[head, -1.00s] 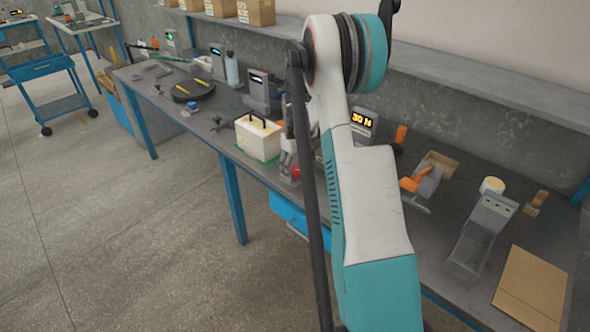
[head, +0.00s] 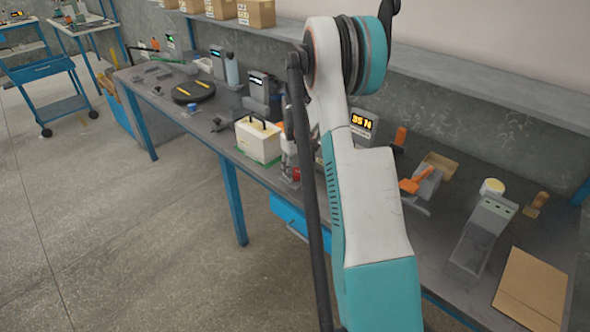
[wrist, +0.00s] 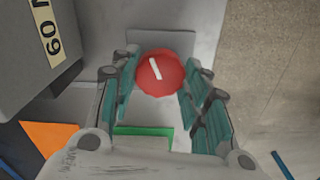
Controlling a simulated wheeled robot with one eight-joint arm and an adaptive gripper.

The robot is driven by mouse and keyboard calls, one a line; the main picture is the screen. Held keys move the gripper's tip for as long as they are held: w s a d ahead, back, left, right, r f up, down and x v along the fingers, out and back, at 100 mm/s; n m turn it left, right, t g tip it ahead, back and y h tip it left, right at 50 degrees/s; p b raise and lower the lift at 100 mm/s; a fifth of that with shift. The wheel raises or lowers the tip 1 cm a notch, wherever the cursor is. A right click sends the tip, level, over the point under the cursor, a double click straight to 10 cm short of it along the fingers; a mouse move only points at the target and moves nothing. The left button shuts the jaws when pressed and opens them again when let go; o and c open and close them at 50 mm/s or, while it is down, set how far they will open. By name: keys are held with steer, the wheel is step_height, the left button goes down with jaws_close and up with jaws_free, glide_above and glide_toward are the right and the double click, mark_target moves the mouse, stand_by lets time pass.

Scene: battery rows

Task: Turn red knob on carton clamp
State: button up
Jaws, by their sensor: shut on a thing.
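The red knob (wrist: 160,73) with a white pointer line is in the wrist view, between the two teal-padded fingers of my gripper (wrist: 158,82). My gripper is shut on the knob, one finger on each side. The pointer line leans slightly to the left at its top. In the head view a small part of the red knob (head: 296,174) shows low beside my gripper (head: 290,160), which my arm partly hides. A grey plate of the clamp (wrist: 185,48) shows behind the knob. The rest of the clamp is mostly hidden.
A grey block with a sideways "60 N" label (wrist: 46,30) is close at left in the wrist view. A lit display (head: 363,122) seems to read about 35. A cream box with a black handle (head: 257,140) stands left of my gripper. Orange-handled clamp (head: 416,181) lies right.

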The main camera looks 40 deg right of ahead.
mark_target(295, 171)
steer(key=m, duration=0.5)
steer(key=shift+m, duration=2.1)
steer(key=o, duration=1.1)
steer(key=shift+r, duration=0.15)
step_height(295, 171, up, 12)
steer(key=shift+f, duration=0.15)
